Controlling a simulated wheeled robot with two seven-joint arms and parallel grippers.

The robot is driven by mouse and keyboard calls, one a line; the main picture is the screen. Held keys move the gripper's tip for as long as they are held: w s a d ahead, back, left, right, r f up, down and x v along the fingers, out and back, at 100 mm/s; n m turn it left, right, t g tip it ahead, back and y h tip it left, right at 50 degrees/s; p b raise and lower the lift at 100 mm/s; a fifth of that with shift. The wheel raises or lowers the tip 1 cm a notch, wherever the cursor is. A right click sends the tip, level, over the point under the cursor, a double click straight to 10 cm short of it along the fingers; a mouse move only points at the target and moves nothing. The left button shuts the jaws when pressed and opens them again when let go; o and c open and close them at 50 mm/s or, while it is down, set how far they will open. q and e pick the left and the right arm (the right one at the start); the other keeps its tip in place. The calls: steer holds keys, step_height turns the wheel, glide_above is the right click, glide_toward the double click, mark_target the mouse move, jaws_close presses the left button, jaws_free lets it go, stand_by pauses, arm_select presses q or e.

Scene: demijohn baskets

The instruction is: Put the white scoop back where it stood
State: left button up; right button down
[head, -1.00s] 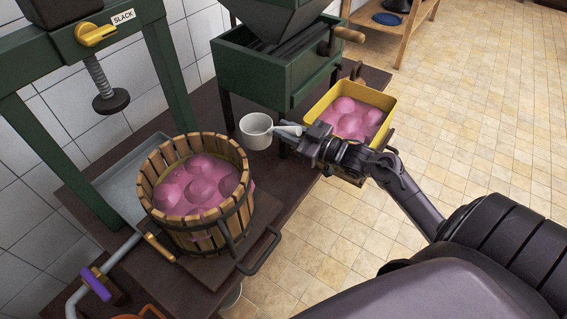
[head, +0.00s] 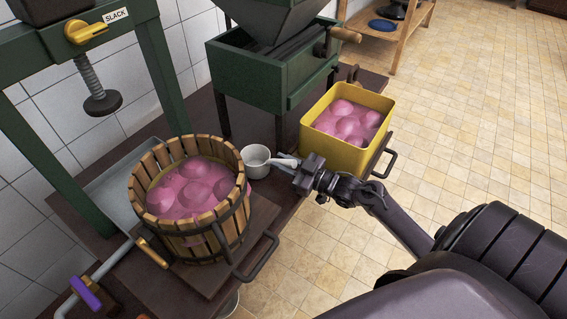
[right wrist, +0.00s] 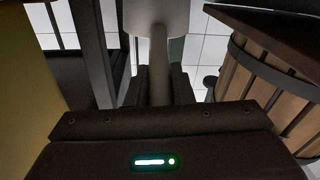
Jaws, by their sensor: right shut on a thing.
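The white scoop (head: 256,161) is a round cup with a straight handle. My right gripper (head: 297,168) is shut on its handle, with the cup pointing left. The cup is between the slatted wooden basket and the yellow crate, in front of the green mill. I cannot tell whether it touches the bench top. In the right wrist view the scoop's handle (right wrist: 158,62) runs up from between the fingers (right wrist: 159,88), and the cup is cut off at the top. My left gripper is not in view.
The wooden basket (head: 151,207) of pink mash stands left of the scoop. A yellow crate (head: 335,150) of pink mash is at the right. The green mill (head: 245,72) stands behind, and the green press frame (head: 165,75) at the left. Tiled floor (head: 470,130) is free at right.

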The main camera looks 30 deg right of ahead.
steer(key=c, duration=1.7)
jaws_free()
steer(key=shift+f, duration=0.1)
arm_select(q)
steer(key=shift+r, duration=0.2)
arm_select(e)
steer(key=o, duration=0.4)
steer(key=shift+o, duration=0.2)
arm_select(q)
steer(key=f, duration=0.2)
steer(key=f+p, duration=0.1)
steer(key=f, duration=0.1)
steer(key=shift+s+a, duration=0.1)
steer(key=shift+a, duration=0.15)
arm_select(e)
steer(key=v, duration=1.2)
